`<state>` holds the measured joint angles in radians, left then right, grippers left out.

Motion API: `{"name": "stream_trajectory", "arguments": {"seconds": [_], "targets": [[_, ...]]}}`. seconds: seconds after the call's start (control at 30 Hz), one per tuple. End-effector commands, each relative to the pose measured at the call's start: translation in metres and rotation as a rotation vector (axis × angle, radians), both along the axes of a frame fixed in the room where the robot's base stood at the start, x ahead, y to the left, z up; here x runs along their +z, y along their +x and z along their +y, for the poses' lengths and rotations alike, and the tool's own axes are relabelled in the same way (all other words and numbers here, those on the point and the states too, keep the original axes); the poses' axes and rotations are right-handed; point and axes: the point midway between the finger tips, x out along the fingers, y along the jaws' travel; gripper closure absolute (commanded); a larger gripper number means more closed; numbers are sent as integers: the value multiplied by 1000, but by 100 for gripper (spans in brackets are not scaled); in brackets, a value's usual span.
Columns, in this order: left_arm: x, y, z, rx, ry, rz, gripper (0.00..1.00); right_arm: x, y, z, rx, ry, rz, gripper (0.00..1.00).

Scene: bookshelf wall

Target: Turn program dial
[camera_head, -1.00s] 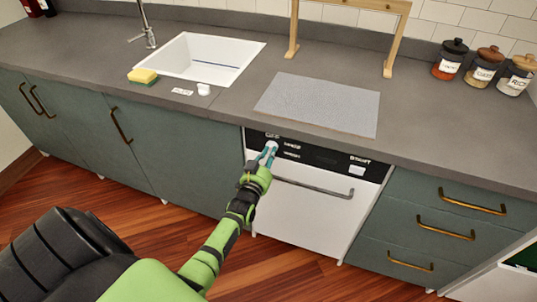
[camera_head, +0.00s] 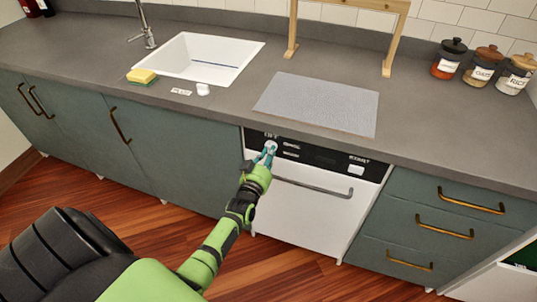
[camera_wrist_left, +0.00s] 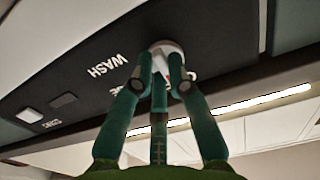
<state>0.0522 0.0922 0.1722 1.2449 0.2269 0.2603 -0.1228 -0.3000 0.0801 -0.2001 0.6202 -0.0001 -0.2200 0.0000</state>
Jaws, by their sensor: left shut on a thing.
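The program dial (camera_head: 270,146) is a round white knob at the left end of the black control panel (camera_head: 327,158) of a white dishwasher (camera_head: 307,205). My left gripper (camera_head: 266,157) is at the dial, its fingers shut on it. In the left wrist view the two green fingers of the gripper (camera_wrist_left: 161,75) sit on either side of the white dial (camera_wrist_left: 168,50), covering much of it. The word WASH reads beside the dial there. A small start button (camera_head: 356,170) is at the panel's right end. My right gripper is not in view.
The grey counter (camera_head: 220,107) overhangs just above the panel. The dishwasher handle (camera_head: 312,187) runs below the dial. A grey mat (camera_head: 318,103), a sink (camera_head: 208,60), a sponge (camera_head: 142,76) and jars (camera_head: 482,66) are on the counter. Open floor lies in front.

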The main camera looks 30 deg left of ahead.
Motion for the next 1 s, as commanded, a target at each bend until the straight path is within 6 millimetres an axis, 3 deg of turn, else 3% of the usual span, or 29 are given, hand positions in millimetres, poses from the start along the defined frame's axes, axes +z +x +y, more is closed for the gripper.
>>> {"name": "stream_trajectory", "arguments": {"seconds": [0.07, 0.1, 0.13, 0.57, 1.0], "targets": [[0, 0, 0, 0, -3, -1, 100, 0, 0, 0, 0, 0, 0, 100], [0, 0, 0, 0, -4, -1, 67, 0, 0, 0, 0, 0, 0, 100], [0, 0, 0, 0, -3, -1, 59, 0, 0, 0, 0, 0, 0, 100], [-1, -7, -2, 0, -1, 1, 59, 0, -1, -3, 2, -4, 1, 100], [-1, -90, -22, 1, -3, 2, 59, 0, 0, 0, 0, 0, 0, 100]]}}
